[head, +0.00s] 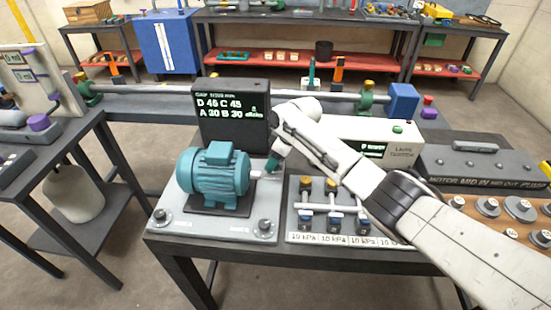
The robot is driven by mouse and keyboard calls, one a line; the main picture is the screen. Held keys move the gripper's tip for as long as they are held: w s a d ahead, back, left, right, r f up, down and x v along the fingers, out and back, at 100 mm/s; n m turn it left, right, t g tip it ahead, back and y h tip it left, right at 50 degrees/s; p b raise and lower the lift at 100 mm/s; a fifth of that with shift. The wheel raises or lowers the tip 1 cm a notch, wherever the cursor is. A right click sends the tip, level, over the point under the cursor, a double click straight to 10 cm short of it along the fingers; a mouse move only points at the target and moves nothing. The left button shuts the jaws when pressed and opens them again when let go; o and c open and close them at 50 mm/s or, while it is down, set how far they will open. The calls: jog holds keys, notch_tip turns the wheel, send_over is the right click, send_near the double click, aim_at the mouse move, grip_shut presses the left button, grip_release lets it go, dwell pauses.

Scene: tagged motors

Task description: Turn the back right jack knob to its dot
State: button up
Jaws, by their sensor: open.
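A teal motor (213,176) sits on a dark foot on a light grey base plate (225,226). Its short shaft points right. The plate's front left knob (160,214) and front right knob (264,225) are small, dark and round. The back right jack knob is not visible; my gripper and the motor cover that corner, and its dot cannot be seen. My gripper (273,164) points down at the plate's back right, just right of the motor. It is open; I cannot tell whether it is around or touching the knob.
A black display (233,104) behind the motor reads D 46, C 45, A 30, B 30. A gauge tray (335,239) stands close right of the plate, under my arm. A long shaft (240,95) runs behind. Loose discs (488,207) lie at the right.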

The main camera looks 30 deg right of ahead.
jog(key=shift+c, duration=0.4)
jog(key=c, duration=1)
jog(key=shift+o, duration=0.2)
jog(key=shift+p, duration=0.3)
jog(key=m+p, duration=0.1)
jog(key=m+h+p, duration=0.1)
jog(key=shift+a+r+m+t, duration=0.2)
jog(key=shift+m+t, duration=0.1)
jog(key=shift+m, duration=0.1)
jog(key=m, duration=0.1)
jog(key=m+h+p, duration=0.1)
jog(key=shift+s+a+f+m, duration=0.1)
jog(key=shift+f+m, duration=0.05)
jog(key=shift+m, duration=0.25)
jog(key=m+h, duration=0.1)
jog(key=m, duration=0.1)
jog(key=shift+a+m, duration=0.1)
jog(key=shift+m, duration=0.2)
jog(key=shift+m+h+b, duration=0.3)
jog(key=shift+m+h, duration=0.4)
jog(key=shift+m, duration=1)
